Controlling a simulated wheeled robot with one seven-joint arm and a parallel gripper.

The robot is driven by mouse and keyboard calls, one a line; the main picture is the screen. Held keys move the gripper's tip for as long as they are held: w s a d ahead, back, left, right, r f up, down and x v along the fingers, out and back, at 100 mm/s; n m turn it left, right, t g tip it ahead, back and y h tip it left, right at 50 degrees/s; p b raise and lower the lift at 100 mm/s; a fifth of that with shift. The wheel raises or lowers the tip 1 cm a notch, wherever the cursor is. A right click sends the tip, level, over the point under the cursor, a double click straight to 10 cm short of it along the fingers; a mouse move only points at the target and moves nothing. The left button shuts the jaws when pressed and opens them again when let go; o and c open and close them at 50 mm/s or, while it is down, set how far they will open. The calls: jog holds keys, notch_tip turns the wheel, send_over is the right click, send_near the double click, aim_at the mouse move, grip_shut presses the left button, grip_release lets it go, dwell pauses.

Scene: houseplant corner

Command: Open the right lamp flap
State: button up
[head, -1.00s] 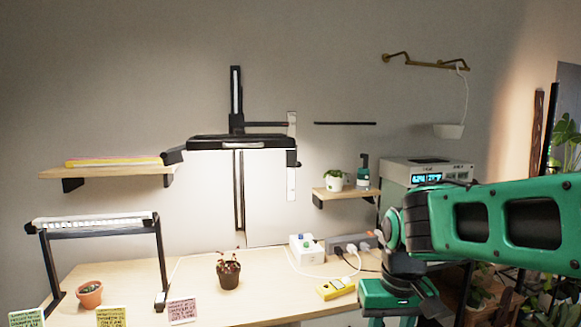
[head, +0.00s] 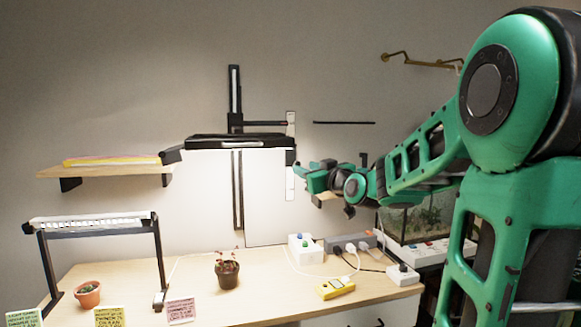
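The lamp (head: 236,141) is a wide black hood on a black wall rail, above a pale panel. Its right flap (head: 291,157) is a small dark piece at the hood's right end, hanging down. A left flap (head: 172,155) sticks out at the other end, tilted. My gripper (head: 299,170) is just right of and slightly below the right flap, pointing left. I cannot tell whether it touches the flap. Its fingers are small and seen from the side, so their opening is unclear. Nothing is seen held in it.
A potted plant (head: 227,270), a white button box (head: 302,248), a yellow meter (head: 335,288) and a power strip (head: 350,242) stand on the table (head: 200,300). My arm hides most of the small right shelf (head: 327,202). A fish tank (head: 425,218) stands behind my arm.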

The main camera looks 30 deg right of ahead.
aim_at(294, 163)
jog(key=w, duration=0.7)
jog(key=w+d, duration=0.1)
jog(key=w, duration=0.2)
jog(key=shift+w, duration=0.3)
